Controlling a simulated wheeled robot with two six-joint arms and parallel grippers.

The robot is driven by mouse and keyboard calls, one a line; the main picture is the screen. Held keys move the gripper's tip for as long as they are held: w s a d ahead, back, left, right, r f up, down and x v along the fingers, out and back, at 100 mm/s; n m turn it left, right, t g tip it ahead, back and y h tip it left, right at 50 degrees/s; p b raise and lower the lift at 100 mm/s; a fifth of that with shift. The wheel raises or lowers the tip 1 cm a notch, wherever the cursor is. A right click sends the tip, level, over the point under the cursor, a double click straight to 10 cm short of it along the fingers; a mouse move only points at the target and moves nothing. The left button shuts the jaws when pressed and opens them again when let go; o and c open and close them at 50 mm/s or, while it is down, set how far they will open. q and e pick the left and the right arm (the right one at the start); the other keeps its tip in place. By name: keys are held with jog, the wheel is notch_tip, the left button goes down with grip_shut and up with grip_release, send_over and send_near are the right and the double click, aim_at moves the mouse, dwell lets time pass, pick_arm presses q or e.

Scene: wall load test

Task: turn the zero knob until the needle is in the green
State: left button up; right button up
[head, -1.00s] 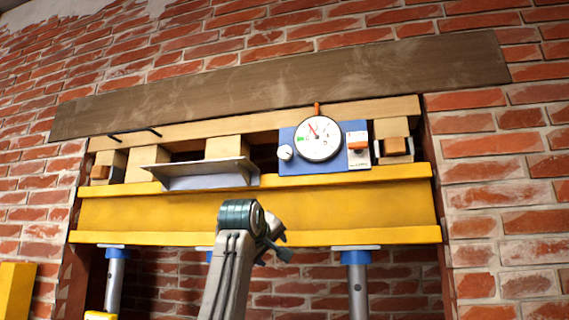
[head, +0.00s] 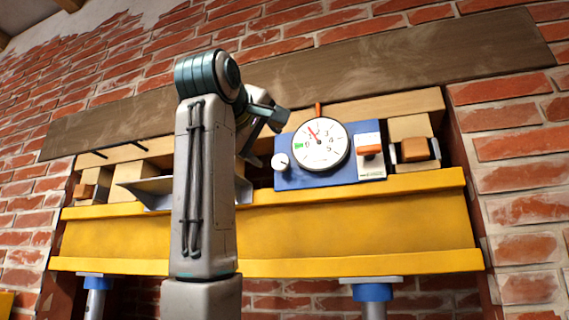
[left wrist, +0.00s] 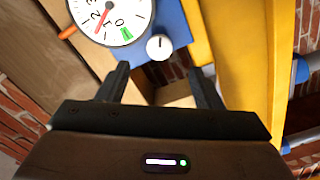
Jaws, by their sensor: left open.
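The zero knob (head: 281,161) is a small white round knob on the blue panel (head: 290,180), left of the dial. In the left wrist view the knob (left wrist: 159,47) shows just beyond and between my fingertips, not gripped. The gauge (head: 320,144) has a white face; its red needle (head: 313,132) points up-left, outside the green band (head: 299,146). In the left wrist view the needle (left wrist: 102,18) lies near the 1, with the green (left wrist: 125,33) beside the 0. My left gripper (head: 267,135) is open and empty, left of the gauge; it also shows in the left wrist view (left wrist: 159,67). My right gripper is out of view.
A yellow beam (head: 340,230) runs below the panel. An orange-and-white fitting (head: 370,150) sits right of the gauge. A metal angle plate (head: 150,190) and wooden blocks stand left, partly behind my arm. A grey plank (head: 430,65) crosses above.

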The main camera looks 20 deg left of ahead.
aim_at(280, 161)
pick_arm(q)
jog(key=w+p, duration=0.2)
jog(key=w+r+p, duration=0.1)
jog(key=w+p, duration=0.1)
jog(key=shift+w+a, duration=0.2)
jog(key=shift+w, duration=0.15)
jog(key=w, duration=0.1)
jog(key=w+p, duration=0.1)
jog(key=w, duration=0.2)
jog(key=shift+w+d+f+p, duration=0.1)
jog(key=shift+d+f+p, duration=0.1)
jog(key=shift+f+p, duration=0.15)
jog(key=shift+w, duration=0.2)
jog(key=shift+s+a, duration=0.1)
jog(key=shift+s, duration=0.15)
jog(key=c, duration=1)
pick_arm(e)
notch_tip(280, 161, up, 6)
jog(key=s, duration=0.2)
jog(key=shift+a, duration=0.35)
